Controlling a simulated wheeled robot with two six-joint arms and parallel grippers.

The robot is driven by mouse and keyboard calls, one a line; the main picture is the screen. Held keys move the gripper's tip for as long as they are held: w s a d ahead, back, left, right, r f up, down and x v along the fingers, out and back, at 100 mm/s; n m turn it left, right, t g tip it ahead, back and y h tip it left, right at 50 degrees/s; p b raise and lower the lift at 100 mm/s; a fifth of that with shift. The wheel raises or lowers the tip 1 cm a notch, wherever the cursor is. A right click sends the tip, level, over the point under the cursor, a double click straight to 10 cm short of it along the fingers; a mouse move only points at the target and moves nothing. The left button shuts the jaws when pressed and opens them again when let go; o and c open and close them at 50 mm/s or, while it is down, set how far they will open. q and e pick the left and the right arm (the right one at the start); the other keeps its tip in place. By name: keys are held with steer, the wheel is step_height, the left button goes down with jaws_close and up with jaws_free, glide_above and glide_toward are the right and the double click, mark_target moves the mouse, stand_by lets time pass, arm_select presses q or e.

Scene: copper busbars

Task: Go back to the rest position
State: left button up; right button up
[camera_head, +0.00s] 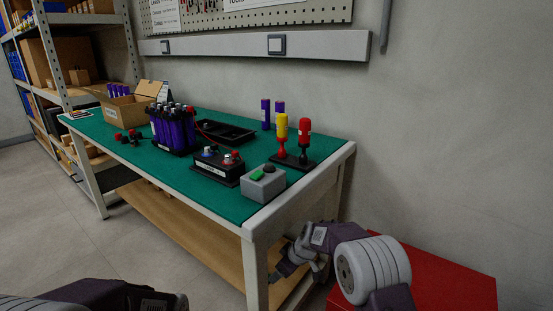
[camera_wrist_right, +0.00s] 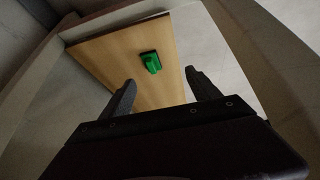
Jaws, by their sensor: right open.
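My right gripper (camera_wrist_right: 160,92) shows in the right wrist view with its two dark fingers spread apart and nothing between them. It points toward the wooden lower shelf of the workbench, where a green object (camera_wrist_right: 151,62) lies beyond the fingertips. In the head view my right arm reaches in at the lower right, beside the bench's near end and below its top. The right fingertips are not clear there. Part of my left arm shows at the bottom left of the head view, but its gripper fingers are not visible.
The workbench (camera_head: 225,200) has a green top holding purple cells (camera_head: 172,128), a black tray (camera_head: 222,131), a grey button box (camera_head: 263,183), a carton (camera_head: 130,105) and red and yellow-handled tools (camera_head: 282,130). A red cabinet (camera_head: 440,275) stands at lower right. Shelving (camera_head: 75,60) stands at left. Floor in front is clear.

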steer(key=s+d+r+m+h+p, duration=0.1)
steer(key=s+d+r+p, duration=0.35)
steer(key=r, duration=0.35)
steer(key=s+d+r+m+h+p, duration=0.1)
steer(key=s+d+r+p, duration=0.35)
steer(key=r, duration=0.45)
steer(key=s+d+f+m+g+h+p, duration=0.1)
steer(key=s+d+f+m+g, duration=0.2)
steer(key=s, duration=0.7)
steer(key=s+d+f+m+h, duration=0.1)
steer(key=s+d+m, duration=0.3)
steer(key=s, duration=0.7)
step_height(320, 180, up, 38)
steer(key=m+p, duration=0.1)
steer(key=p, duration=3.7)
steer(key=shift+w+a+r, duration=0.15)
steer(key=shift+w+r, duration=0.1)
steer(key=shift+w, duration=0.1)
steer(key=shift+f, duration=0.1)
